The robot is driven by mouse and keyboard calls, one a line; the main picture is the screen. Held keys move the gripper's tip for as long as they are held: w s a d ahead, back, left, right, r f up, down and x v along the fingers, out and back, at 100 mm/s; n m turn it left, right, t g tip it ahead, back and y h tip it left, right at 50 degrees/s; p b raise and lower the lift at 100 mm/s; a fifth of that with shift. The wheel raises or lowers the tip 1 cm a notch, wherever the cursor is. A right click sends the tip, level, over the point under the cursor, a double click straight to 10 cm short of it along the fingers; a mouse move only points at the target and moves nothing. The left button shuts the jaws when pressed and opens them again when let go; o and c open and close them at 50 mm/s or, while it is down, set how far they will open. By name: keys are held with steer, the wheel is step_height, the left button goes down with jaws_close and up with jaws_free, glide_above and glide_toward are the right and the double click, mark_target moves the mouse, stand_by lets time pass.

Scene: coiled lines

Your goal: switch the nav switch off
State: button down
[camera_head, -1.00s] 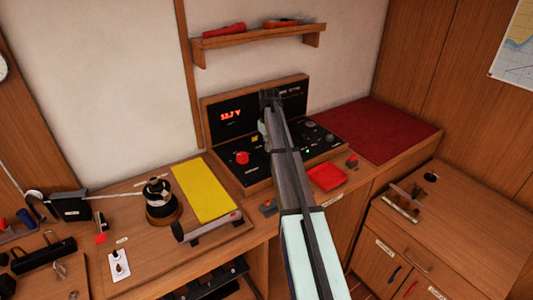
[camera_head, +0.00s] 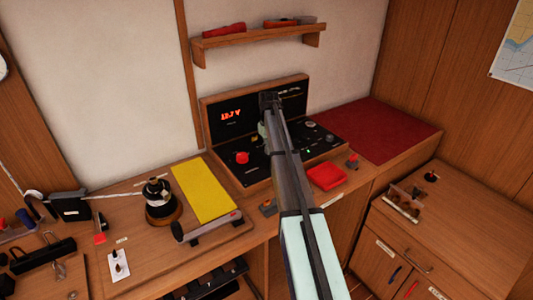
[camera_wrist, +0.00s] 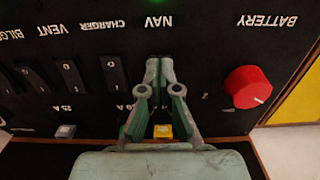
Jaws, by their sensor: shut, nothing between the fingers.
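The switch panel (camera_head: 252,168) is a black console in a wooden frame on the counter. In the wrist view the panel's lettering is upside down, and the NAV label (camera_wrist: 158,21) sits at the top middle. My gripper (camera_wrist: 160,64) is shut and empty, its tips just below that label in the picture. The nav switch itself is hidden behind the fingers; I cannot tell its position or whether I touch it. A green glow (camera_wrist: 153,2) shows at the top edge above NAV. In the head view my gripper (camera_head: 270,98) is over the panel.
Beside NAV are the black charger switch (camera_wrist: 114,74), the vent switch (camera_wrist: 73,77) and a red battery knob (camera_wrist: 248,87). A yellow button (camera_wrist: 162,131) lies between my finger linkages. A shelf (camera_head: 258,37) hangs above the panel.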

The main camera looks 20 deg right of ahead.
steer(key=shift+f, duration=0.3)
steer(key=shift+r, duration=0.1)
steer(key=shift+r+p, duration=1.8)
steer(key=shift+r, duration=1.65)
